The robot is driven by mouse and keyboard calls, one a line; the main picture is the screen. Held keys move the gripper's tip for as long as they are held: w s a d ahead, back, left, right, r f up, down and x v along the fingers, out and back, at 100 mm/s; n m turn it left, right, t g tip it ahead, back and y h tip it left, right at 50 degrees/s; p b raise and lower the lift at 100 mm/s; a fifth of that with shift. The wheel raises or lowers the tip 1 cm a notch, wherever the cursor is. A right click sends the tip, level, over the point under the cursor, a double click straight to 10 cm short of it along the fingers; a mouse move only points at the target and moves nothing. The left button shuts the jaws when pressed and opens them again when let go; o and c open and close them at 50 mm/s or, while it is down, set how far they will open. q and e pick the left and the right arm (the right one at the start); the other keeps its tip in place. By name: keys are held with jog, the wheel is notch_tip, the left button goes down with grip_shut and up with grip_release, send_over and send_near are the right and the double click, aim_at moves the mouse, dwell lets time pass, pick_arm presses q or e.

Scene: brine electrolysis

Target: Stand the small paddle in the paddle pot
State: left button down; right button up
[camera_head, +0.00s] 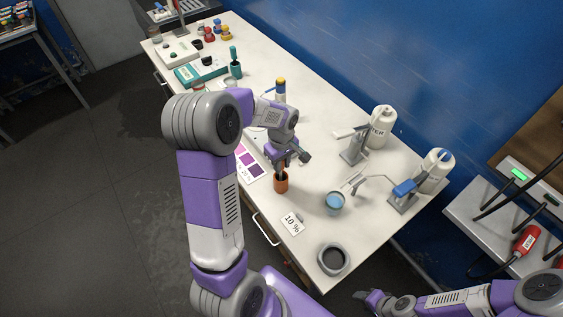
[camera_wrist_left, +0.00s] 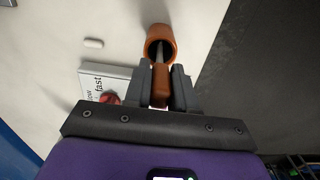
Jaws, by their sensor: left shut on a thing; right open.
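The paddle pot (camera_head: 281,185) is a small orange-brown cup standing on the white table near its front edge. It also shows in the left wrist view (camera_wrist_left: 168,34), with its open mouth in front of my fingers. My left gripper (camera_head: 285,161) is above the pot, shut on the brown handle of the small paddle (camera_wrist_left: 160,88). The paddle's thin grey shaft (camera_wrist_left: 159,56) reaches into the pot's mouth; its lower end is hidden inside. I cannot tell whether it touches the bottom. My right gripper (camera_head: 372,297) is open and empty, low beyond the table's front edge.
A beaker of blue liquid (camera_head: 334,203), a "10 %" card (camera_head: 292,223) and a grey bowl (camera_head: 333,260) stand right of the pot. Two white bottles (camera_head: 381,128) (camera_head: 436,170) are behind. A colour card (camera_head: 250,167) lies to the left.

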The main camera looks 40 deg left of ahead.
pick_arm(q)
jog(key=c, duration=0.8)
grip_release()
jog(key=shift+c, duration=0.2)
jog(key=shift+r, duration=0.1)
notch_tip(320, 180, up, 8)
jog(key=shift+f+p, duration=0.25)
jog(key=shift+p, duration=0.05)
